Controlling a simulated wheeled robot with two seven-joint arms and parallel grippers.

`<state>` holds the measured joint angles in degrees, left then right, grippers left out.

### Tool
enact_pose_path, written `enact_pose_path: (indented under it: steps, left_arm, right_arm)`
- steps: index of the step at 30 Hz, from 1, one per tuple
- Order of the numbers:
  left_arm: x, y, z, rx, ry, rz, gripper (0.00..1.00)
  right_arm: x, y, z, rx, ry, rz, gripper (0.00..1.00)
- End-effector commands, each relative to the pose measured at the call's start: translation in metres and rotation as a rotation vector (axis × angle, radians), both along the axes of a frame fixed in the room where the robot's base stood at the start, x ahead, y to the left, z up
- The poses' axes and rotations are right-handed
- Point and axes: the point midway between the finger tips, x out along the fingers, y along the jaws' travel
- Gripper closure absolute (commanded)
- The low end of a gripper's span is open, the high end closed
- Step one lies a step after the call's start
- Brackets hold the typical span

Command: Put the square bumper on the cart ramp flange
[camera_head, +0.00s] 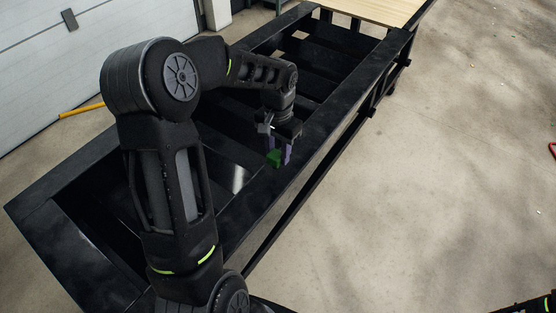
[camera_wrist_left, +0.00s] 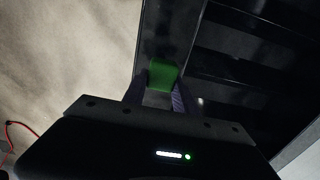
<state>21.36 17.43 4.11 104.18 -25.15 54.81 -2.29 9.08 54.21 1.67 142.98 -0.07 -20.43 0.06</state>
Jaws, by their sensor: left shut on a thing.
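A green square bumper (camera_head: 273,158) is held between the purple fingers of my left gripper (camera_head: 279,153). In the left wrist view the bumper (camera_wrist_left: 163,74) sits between the two fingertips of the gripper (camera_wrist_left: 160,92). The black trailer frame (camera_head: 333,117) has a long flat side rail that runs from the lower left to the upper right. The bumper is over this rail; I cannot tell whether it touches it. I cannot make out a separate ramp flange. At the bottom right of the head view a dark piece shows, and I cannot tell whether it is my right gripper.
A light wooden deck (camera_head: 376,10) lies at the far end of the frame. A yellow bar (camera_head: 82,110) lies on the floor by the white garage door (camera_head: 60,50). The concrete floor (camera_head: 430,170) to the right is mostly clear. A red item (camera_head: 552,149) is at the right edge.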

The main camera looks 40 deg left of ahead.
Motion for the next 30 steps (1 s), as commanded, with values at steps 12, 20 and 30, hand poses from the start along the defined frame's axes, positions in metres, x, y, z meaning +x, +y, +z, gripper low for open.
enact_pose_path:
  steps: [12,20,30]
  left_arm:
    - [0.000,0.000,-0.038,-0.001,0.001,0.000,1.00]
    - [0.000,0.000,-0.040,-0.001,0.000,0.000,1.00]
    - [0.000,0.000,-0.040,-0.001,0.000,0.000,0.44]
  right_arm:
    - [0.000,0.000,0.003,0.000,0.000,0.000,0.64]
    - [0.000,0.000,0.000,0.000,0.000,0.000,0.64]
    - [0.000,0.000,0.000,0.000,0.000,0.000,0.64]
